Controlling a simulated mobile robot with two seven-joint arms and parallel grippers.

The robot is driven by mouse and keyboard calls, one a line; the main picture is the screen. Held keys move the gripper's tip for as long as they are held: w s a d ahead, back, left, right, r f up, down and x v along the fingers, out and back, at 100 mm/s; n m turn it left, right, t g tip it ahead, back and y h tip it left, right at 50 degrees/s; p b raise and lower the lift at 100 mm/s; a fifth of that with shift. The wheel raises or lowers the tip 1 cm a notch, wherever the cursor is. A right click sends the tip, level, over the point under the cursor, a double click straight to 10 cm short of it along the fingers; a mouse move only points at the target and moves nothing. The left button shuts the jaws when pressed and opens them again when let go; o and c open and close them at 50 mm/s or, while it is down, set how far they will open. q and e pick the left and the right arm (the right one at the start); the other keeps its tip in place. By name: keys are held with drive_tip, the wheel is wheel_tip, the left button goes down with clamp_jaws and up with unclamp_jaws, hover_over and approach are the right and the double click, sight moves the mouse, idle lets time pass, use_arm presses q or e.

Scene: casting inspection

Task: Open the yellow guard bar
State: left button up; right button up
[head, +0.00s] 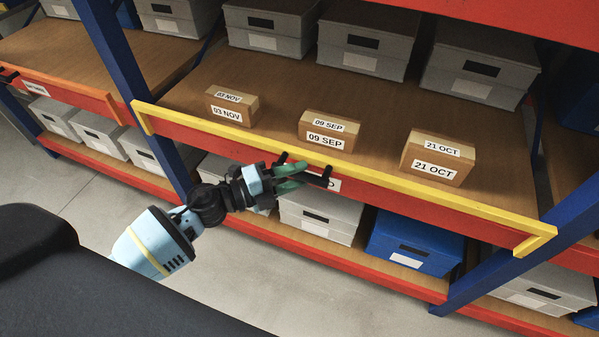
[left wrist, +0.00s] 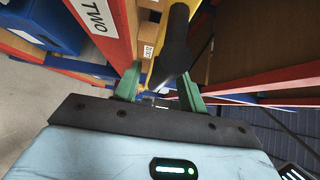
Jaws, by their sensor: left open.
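The yellow guard bar (head: 400,184) runs across the front of the middle shelf, with a bent end at each upright. It also shows in the left wrist view (left wrist: 160,69). Black handle parts (head: 326,175) stick out near the middle of the bar. My left gripper (head: 299,177) is at this handle in front of the shelf edge, its green fingers open. In the left wrist view a thick black handle piece (left wrist: 174,45) shows between the fingers; I cannot tell whether they touch it. My right gripper is not in view.
Three cardboard boxes stand behind the bar, labelled 03 NOV (head: 231,106), 09 SEP (head: 329,131) and 21 OCT (head: 437,158). Grey bins and a blue bin (head: 413,241) sit on the lower shelf. Blue uprights (head: 130,90) flank the bay. The floor in front is clear.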

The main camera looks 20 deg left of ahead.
use_arm(q)
drive_tip(key=shift+w+d, duration=0.45)
clamp_jaws()
